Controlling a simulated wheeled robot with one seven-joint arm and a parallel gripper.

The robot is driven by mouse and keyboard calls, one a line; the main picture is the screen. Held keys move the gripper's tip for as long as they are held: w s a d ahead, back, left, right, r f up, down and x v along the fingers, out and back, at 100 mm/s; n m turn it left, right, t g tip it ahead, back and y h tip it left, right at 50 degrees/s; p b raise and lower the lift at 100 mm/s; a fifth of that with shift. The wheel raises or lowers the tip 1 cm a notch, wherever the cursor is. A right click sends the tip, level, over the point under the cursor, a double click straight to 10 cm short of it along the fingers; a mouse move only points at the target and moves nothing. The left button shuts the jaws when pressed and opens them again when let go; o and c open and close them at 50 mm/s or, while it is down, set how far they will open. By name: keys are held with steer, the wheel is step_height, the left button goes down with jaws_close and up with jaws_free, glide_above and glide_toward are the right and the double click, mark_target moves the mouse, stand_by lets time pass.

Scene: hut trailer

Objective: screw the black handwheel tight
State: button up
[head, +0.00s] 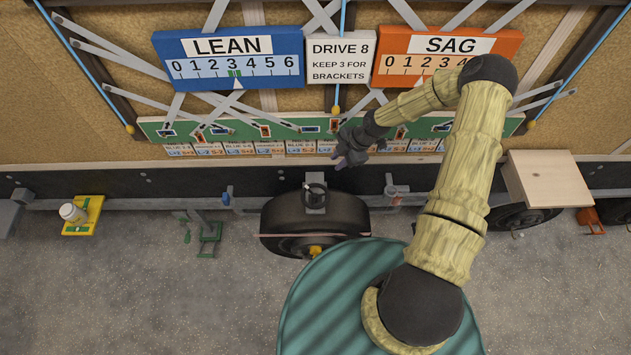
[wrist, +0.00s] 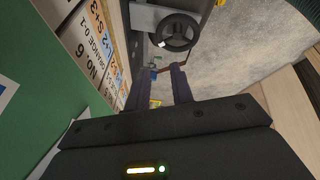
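The black handwheel (wrist: 176,32) shows in the wrist view as a spoked ring with a pale knob on its rim, beside a grey bracket (wrist: 146,18). In the head view the handwheel (head: 314,188) is small and dark, on a grey block above the black tyre. My gripper (head: 340,161) is up and to the right of it, near the green strip. In the wrist view the two fingers of my gripper (wrist: 161,72) stand apart with nothing between them. The handwheel is beyond the fingertips, not touched. Its thread is hidden.
The tyre (head: 312,226) is below the handwheel. The green strip (head: 285,127) and label row run along the wall close to my gripper. A wooden box (head: 546,180) stands at the right. A yellow stand (head: 84,216) with a white cylinder is far left.

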mark_target(313, 185)
steer(key=b+x, duration=0.8)
steer(key=x, duration=0.9)
steer(key=shift+f, duration=0.15)
jaws_close()
